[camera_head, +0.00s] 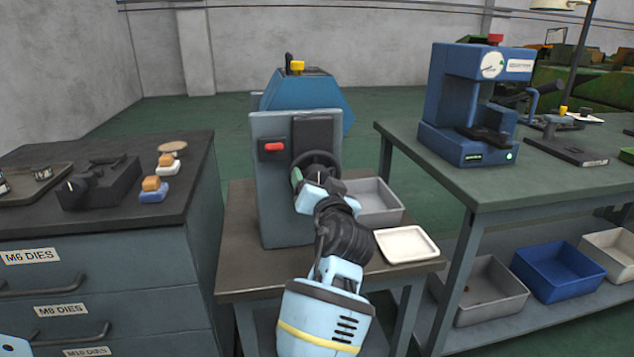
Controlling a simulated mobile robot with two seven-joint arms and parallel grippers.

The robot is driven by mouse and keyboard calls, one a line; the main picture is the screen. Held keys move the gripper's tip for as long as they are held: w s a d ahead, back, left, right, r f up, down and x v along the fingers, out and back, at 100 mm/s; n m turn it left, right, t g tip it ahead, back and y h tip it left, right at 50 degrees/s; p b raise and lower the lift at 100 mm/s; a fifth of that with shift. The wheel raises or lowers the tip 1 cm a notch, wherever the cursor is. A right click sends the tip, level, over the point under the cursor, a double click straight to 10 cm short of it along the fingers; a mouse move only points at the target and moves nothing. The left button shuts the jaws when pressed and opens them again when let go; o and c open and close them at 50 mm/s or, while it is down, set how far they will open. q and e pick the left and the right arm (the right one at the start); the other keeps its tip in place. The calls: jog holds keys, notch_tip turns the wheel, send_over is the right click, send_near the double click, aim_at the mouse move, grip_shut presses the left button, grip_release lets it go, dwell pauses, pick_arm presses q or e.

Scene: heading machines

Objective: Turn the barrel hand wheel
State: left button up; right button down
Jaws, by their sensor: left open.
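The barrel hand wheel (318,155) is a dark ring on the front of an upright grey machine panel (268,205), in the middle of the head view. My left gripper (310,178) is at the wheel's lower part, in front of it. It is open. Its wrist and arm hide the lower side of the wheel, and I cannot tell whether the fingers touch the rim. A small green piece (296,177) shows at the wheel's left side. My right gripper is not in view.
The machine stands on a low table (240,270) with a grey bin (375,205) and white tray (406,244) to its right. A dark drawer cabinet (110,275) stands left. A green-topped bench (540,185) with a blue press (460,105) stands right.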

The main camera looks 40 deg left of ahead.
pick_arm(q)
jog(key=v, duration=0.6)
jog(key=shift+s+d, duration=0.25)
jog(key=shift+d, duration=0.05)
